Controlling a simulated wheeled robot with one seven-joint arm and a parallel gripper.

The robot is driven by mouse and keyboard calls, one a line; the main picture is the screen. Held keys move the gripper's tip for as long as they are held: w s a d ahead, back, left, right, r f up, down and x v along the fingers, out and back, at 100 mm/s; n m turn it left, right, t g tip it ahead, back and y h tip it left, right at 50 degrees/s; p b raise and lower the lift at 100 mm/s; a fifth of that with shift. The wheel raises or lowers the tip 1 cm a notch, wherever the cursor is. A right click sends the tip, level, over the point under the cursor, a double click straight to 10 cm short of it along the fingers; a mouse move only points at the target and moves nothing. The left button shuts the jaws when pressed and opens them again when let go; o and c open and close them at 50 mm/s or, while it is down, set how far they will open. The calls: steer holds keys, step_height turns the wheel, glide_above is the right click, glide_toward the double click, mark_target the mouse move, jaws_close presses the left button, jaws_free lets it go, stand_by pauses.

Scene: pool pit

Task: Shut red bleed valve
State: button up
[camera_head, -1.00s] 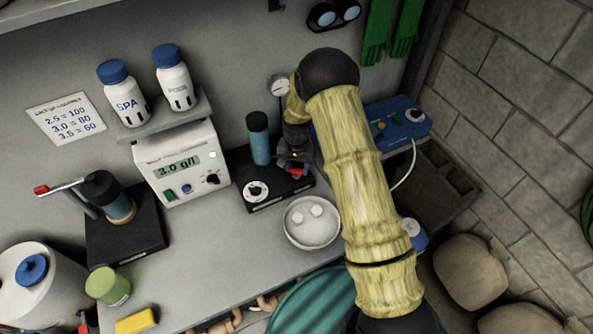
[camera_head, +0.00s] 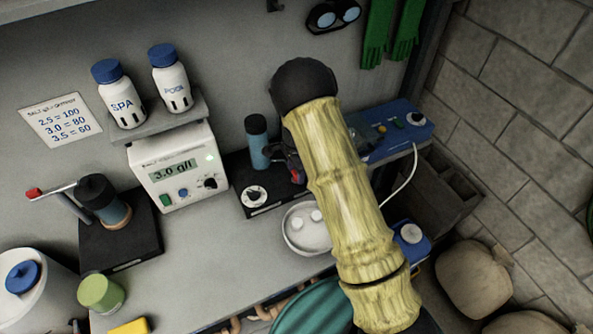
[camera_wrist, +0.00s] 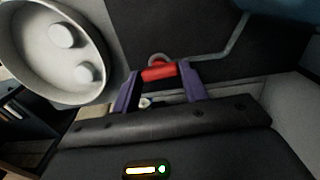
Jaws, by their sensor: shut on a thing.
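The red handle of the bleed valve (camera_wrist: 158,72) shows in the wrist view between the purple fingertips of my gripper (camera_wrist: 157,80). My gripper is shut on it. A grey rod runs to the right beside the handle. In the head view only a sliver of red shows beside my arm, on the black base (camera_head: 262,203) with a blue cylinder (camera_head: 257,141) and a dial. My arm hides most of the valve and my gripper there.
A white dish with two white tablets (camera_head: 293,240) sits in front of the base, and close left of my gripper in the wrist view. A salt meter (camera_head: 176,168) stands left. A blue box (camera_head: 402,128) with a white cable is right of my arm.

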steer(key=shift+s+a+m, duration=0.1)
steer(key=shift+a+m, duration=0.05)
steer(key=shift+m, duration=0.15)
steer(key=o, duration=1)
steer(key=shift+r, duration=0.15)
steer(key=shift+r, duration=0.25)
step_height(320, 180, up, 17)
steer(key=b, duration=0.3)
steer(key=shift+f, duration=0.2)
